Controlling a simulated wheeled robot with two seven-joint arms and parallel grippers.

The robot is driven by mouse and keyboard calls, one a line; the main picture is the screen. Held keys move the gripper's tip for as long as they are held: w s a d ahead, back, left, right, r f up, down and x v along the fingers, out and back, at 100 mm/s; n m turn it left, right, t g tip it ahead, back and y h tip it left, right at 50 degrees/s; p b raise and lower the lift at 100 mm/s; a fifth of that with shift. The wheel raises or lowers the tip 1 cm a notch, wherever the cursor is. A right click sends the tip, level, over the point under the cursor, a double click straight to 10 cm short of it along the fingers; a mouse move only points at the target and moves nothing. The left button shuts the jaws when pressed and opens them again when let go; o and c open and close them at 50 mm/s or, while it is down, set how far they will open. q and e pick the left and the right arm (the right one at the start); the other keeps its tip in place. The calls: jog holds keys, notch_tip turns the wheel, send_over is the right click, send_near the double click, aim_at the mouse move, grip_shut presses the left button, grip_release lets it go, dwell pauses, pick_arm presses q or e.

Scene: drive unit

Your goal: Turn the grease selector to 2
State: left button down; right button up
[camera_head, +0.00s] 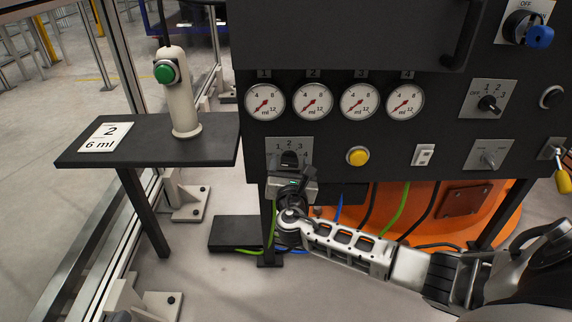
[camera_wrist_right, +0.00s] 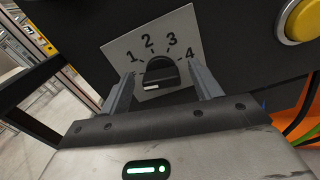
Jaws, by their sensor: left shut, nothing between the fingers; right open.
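The grease selector (camera_head: 288,157) is a dark knob on a light plate marked 1 to 4, at the lower left of the black panel. In the right wrist view the knob (camera_wrist_right: 160,72) sits below the numbers; I cannot tell which number it points to. My right gripper (camera_head: 291,172) is in front of the selector and hides its lower part. In the wrist view its two fingers (camera_wrist_right: 162,88) are open, one on each side of the knob; contact cannot be told. My left gripper is not in view.
A card (camera_head: 105,137) reading 2 and 6 ml lies on a dark shelf (camera_head: 205,150) beside a grey handle with a green button (camera_head: 164,72). Gauges (camera_head: 312,101) sit above the selector. A yellow button (camera_head: 358,156) and a white switch (camera_head: 424,155) are to its right.

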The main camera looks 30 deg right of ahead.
jog(key=shift+c, duration=0.3)
jog(key=c, duration=0.9)
